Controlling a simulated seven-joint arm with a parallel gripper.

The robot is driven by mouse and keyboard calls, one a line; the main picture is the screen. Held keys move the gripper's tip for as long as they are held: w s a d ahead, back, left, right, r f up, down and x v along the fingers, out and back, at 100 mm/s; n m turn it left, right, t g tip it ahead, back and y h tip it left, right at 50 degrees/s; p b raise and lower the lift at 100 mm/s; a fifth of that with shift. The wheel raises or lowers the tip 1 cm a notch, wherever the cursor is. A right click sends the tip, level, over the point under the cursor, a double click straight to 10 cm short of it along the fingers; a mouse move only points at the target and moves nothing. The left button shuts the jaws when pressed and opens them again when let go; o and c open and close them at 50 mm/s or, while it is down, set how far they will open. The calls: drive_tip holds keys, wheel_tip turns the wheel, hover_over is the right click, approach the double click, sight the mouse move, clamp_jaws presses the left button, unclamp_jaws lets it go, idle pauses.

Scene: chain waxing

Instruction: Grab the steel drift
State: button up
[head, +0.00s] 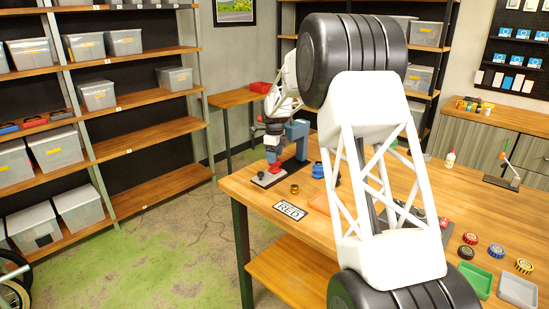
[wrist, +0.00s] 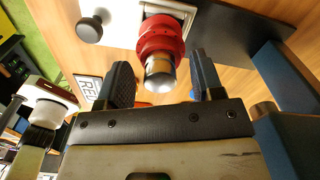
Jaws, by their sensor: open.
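A short bright steel cylinder (wrist: 160,74), which looks like the steel drift, sticks out of a ribbed red holder (wrist: 160,38) in the wrist view. The red holder stands on a pale plate on a dark base, and in the head view it shows as a small red shape (head: 274,164) below my gripper. My gripper (wrist: 161,78) is open, with one dark finger on each side of the steel cylinder and a visible gap to both. In the head view my gripper (head: 272,138) is small, and its fingertips are hard to make out.
A blue press frame (head: 298,131) stands close to my gripper. A dark round knob (wrist: 90,28) sits beside the red holder. A brass ring (head: 294,190) and a RED sign (head: 290,211) lie nearby. Several tins and a green tray (head: 475,280) are at the table's right.

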clamp_jaws()
drive_tip(key=shift+r, duration=0.2)
drive_tip(key=shift+s+r, duration=0.1)
drive_tip(key=shift+r, duration=1.6)
drive_tip(key=s+d+r, duration=0.1)
drive_tip(key=s+d, duration=0.1)
drive_tip(key=s, duration=1.3)
drive_tip(key=shift+s+r, duration=0.15)
drive_tip(key=shift+s, duration=0.2)
drive_tip(key=shift+d, duration=0.15)
